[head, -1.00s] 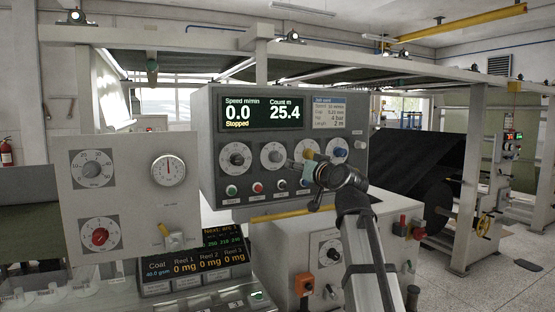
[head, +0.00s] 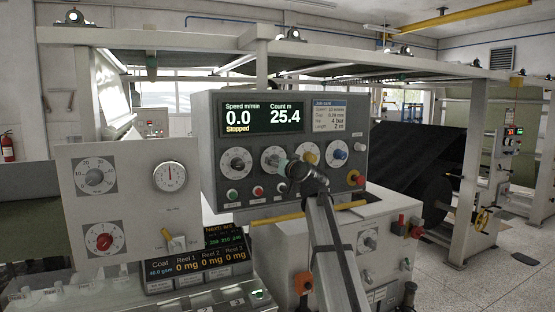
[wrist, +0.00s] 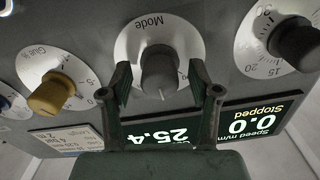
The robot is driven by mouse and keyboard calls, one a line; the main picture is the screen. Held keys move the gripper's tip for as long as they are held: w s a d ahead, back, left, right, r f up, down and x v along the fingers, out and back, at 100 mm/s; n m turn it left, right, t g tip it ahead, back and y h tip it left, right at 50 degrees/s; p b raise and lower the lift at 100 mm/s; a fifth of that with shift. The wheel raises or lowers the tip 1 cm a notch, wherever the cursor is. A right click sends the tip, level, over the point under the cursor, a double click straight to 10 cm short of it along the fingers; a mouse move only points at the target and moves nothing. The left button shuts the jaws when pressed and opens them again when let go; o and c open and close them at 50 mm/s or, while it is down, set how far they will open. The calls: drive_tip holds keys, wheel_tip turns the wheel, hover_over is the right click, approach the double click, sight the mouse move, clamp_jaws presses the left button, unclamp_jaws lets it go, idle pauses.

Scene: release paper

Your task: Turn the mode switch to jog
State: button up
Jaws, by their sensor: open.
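The mode switch is a dark grey knob (wrist: 160,72) on a white round plate marked "Mode" (wrist: 180,32), upside down in the wrist view. A short pale line shows on the knob, pointing down in that view. In the head view its white plate (head: 266,154) sits on the grey control panel, partly hidden by my gripper (head: 283,165). My gripper (wrist: 160,84) is open, one finger on each side of the knob in the wrist view. I cannot tell whether the fingers touch it.
A yellow knob (wrist: 52,93) and a black knob (wrist: 297,43) flank the mode switch. Small push buttons (head: 232,194) sit below the dials. The panel's display (head: 262,116) reads "Stopped". A separate dial panel (head: 130,200) stands at the left.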

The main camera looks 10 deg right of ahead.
drive_tip(key=shift+w+a, duration=0.1)
drive_tip(key=shift+w, duration=0.25)
drive_tip(key=shift+c, duration=0.4)
drive_tip(key=c, duration=1.1)
